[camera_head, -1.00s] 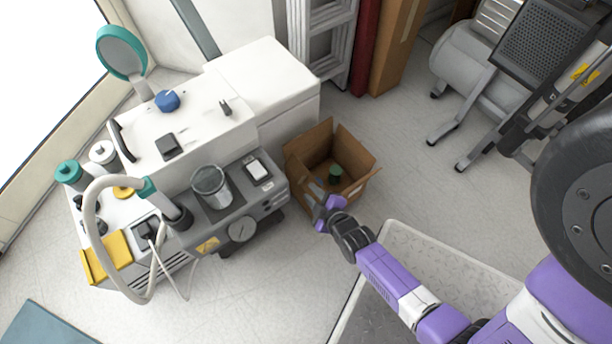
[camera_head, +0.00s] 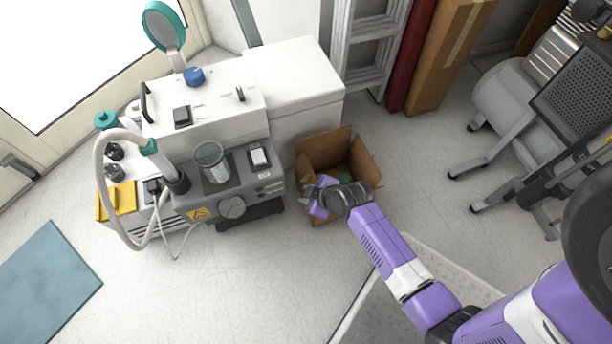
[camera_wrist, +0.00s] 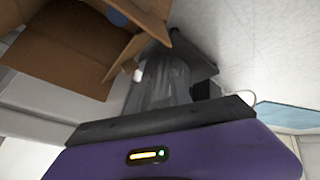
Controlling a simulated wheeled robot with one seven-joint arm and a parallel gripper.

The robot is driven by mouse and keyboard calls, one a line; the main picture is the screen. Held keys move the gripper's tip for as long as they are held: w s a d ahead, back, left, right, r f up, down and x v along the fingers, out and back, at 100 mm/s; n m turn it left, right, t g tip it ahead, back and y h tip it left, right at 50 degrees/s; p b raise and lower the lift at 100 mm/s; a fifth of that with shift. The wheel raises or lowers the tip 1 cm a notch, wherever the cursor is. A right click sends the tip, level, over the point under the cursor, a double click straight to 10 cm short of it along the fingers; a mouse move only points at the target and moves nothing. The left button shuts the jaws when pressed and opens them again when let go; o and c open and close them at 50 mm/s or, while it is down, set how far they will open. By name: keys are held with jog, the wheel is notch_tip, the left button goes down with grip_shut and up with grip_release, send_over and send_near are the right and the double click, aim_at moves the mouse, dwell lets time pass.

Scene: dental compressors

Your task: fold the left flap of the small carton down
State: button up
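The small brown carton (camera_head: 325,150) stands open on the floor, right of the white and grey compressor unit. Its back and right flaps stand up. Its left side is partly hidden by my gripper (camera_head: 312,196), which is at the carton's left front corner. A green item (camera_head: 345,178) is inside the carton, mostly hidden. In the wrist view the carton (camera_wrist: 65,50) fills the upper left, with a flap edge close to my grey fingers (camera_wrist: 160,80). I cannot tell whether the fingers touch the flap or how far apart they are.
The compressor unit (camera_head: 235,170) with its hose stands close on the carton's left. A ladder (camera_head: 365,45), a red roll (camera_head: 412,55) and a tall carton (camera_head: 448,55) are behind. A grey tank and frame (camera_head: 510,105) stand right.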

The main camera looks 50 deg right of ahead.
aim_at(313, 174)
jog(key=w+d, duration=0.1)
jog(key=w+d+n+g, duration=0.1)
jog(key=d, duration=0.1)
jog(key=w+d+n+y, duration=0.1)
jog(key=w+d, duration=0.1)
jog(key=shift+f+p, duration=0.15)
jog(key=shift+p, duration=0.25)
jog(key=d+n+g+y, duration=0.1)
jog(key=d+r+n+g+y, duration=0.1)
jog(key=n, duration=0.1)
jog(key=d+r+n+g+y, duration=0.1)
jog(key=shift+w+d+p, duration=0.25)
jog(key=shift+d+p, duration=0.15)
jog(key=shift+s+d+r+n+y, duration=0.15)
jog(key=shift+r+n+y, duration=0.15)
jog(key=shift+n+y, duration=0.25)
jog(key=b+x, duration=0.3)
jog(key=x, duration=0.4)
jog(key=shift+f+b, duration=0.3)
jog(key=shift+b, duration=0.1)
grip_shut()
